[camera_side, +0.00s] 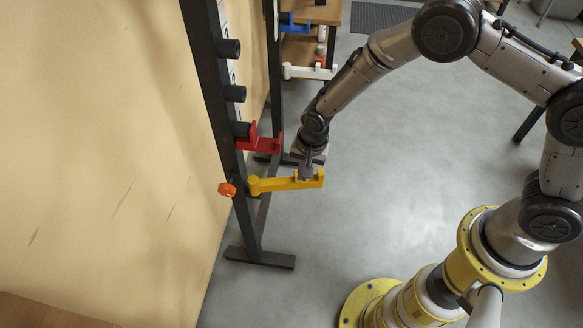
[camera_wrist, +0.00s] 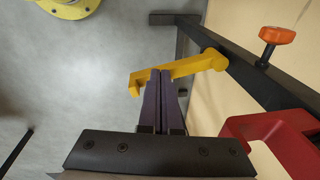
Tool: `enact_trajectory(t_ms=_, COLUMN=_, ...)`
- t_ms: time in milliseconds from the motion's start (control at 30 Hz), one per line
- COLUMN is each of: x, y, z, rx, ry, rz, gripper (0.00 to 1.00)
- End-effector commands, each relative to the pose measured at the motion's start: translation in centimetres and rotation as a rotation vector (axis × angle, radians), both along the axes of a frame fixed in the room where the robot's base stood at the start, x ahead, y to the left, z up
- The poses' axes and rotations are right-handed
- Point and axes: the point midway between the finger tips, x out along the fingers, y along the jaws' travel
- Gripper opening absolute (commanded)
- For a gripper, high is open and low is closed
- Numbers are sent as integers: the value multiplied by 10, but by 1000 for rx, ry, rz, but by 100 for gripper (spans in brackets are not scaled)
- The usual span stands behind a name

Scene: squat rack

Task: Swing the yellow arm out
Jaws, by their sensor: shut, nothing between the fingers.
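The yellow arm (camera_side: 275,184) juts out to the right from the near upright of the black rack (camera_side: 217,110), with a short upturned end. In the wrist view the yellow arm (camera_wrist: 190,68) runs from the upright to a hooked tip at left. My gripper (camera_side: 306,172) is at the arm's outer end in the side view. In the wrist view my gripper (camera_wrist: 160,75) has its two dark fingers together with nothing between them. The fingertips lie against or just over the yellow arm near its hooked end; I cannot tell whether they touch.
A red hook (camera_side: 262,142) sits on the upright just above the yellow arm. An orange knob (camera_side: 227,189) is on the upright's left side. A blue hook (camera_side: 292,24) and a white arm (camera_side: 308,72) are on the far upright. Open floor (camera_side: 420,170) lies to the right.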

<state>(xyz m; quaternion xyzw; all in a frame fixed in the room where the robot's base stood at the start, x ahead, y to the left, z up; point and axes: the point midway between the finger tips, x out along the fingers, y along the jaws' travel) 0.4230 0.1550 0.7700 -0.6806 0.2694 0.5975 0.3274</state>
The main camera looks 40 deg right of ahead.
Motion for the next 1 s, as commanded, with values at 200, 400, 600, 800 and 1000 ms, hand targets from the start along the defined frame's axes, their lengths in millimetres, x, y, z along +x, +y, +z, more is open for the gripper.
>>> enact_trajectory(t_ms=200, x=8, y=-16, z=24, rx=20, ry=-65, rz=-75, gripper=0)
enact_trajectory(t_ms=400, x=31, y=-38, z=50, rx=26, ry=-118, rz=-145, gripper=0)
enact_trajectory(t_ms=600, x=50, y=-44, z=52, rx=6, ry=-97, rz=-135, gripper=0)
enact_trajectory(t_ms=800, x=68, y=-48, z=49, rx=-11, ry=-62, rz=-108, gripper=0)
enact_trajectory(t_ms=1000, x=91, y=-52, z=42, rx=-28, ry=-7, rz=-63, gripper=0)
